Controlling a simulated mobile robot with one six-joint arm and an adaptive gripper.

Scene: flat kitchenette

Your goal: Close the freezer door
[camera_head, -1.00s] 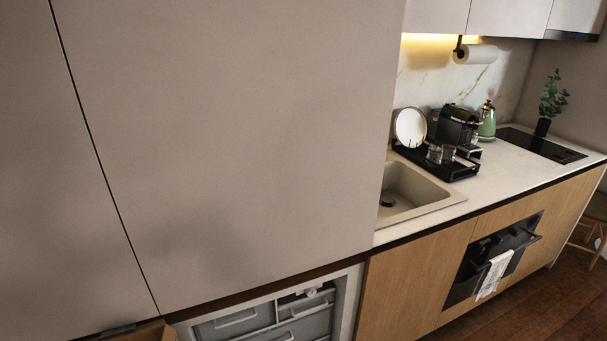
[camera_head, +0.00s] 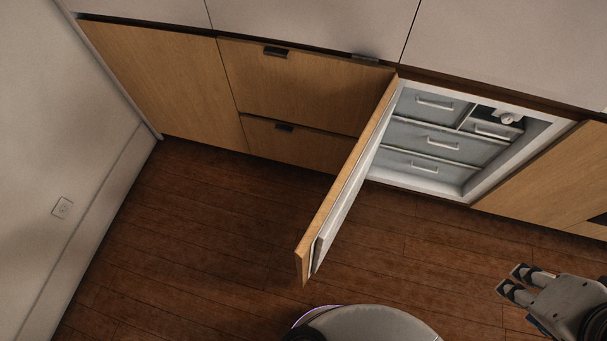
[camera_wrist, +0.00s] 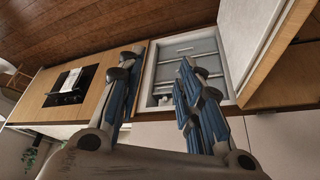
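The freezer door (camera_head: 345,172) stands open in the head view. It swings out from the left side of the freezer (camera_head: 430,140), with wood on its outer face and a white inner side. The freezer's grey drawers are pushed in. In the wrist view the door (camera_wrist: 247,35) is at upper right, and the freezer (camera_wrist: 188,48) shows behind my fingers. My gripper (camera_head: 514,281) is at lower right in the head view, to the right of the door and apart from it. Its two fingers are spread and empty, as the wrist view (camera_wrist: 158,62) also shows.
Wooden drawers (camera_head: 300,95) and a wall (camera_head: 60,150) lie left of the door. The wooden floor (camera_head: 200,230) around the door is clear. My rounded base is near the door's free end. The oven (camera_wrist: 72,88) with a towel shows in the wrist view.

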